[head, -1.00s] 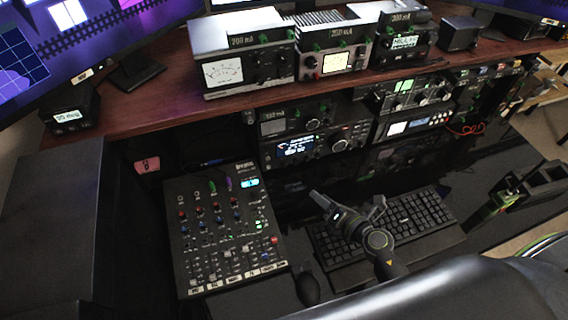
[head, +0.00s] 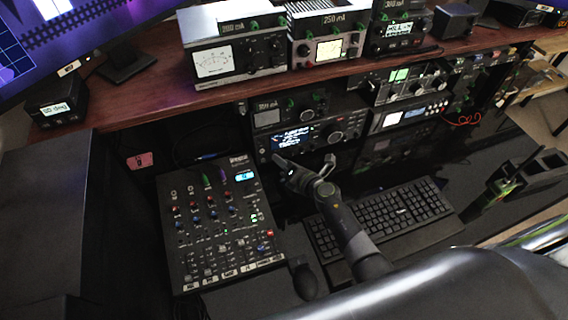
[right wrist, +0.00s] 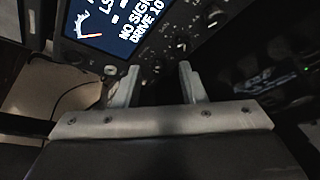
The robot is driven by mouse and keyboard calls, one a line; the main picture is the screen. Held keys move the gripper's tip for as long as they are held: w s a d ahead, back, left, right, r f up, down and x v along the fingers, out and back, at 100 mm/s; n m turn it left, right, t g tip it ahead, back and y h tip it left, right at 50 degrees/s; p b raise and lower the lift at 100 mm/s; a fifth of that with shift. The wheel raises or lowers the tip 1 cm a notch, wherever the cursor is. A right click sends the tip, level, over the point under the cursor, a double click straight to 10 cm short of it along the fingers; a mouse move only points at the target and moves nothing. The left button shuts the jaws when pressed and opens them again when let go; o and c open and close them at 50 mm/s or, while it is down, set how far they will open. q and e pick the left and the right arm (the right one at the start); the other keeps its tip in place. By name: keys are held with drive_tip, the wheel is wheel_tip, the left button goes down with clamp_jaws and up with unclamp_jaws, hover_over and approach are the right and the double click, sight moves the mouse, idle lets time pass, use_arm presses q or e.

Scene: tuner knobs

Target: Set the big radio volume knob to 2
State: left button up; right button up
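The radio (head: 262,142) is a black unit with a lit display (head: 291,138), set under the wooden shelf. A larger round knob (head: 336,136) sits right of the display; I cannot read its setting or label. My right gripper (head: 305,163) is just below and in front of the radio, with its fingers spread. In the right wrist view its two fingers (right wrist: 160,68) are apart, with nothing between them. The display (right wrist: 105,25) and several dark knobs (right wrist: 181,45) lie beyond the fingertips, not touched as far as I can see. My left gripper is not in view.
A mixer (head: 213,225) with many small knobs and sliders lies left of my right arm. A keyboard (head: 385,215) lies under and right of it. Meters (head: 222,62) stand on the wooden shelf (head: 160,98) above the radio, whose edge overhangs.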

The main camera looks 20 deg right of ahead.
clamp_jaws()
idle(0.3)
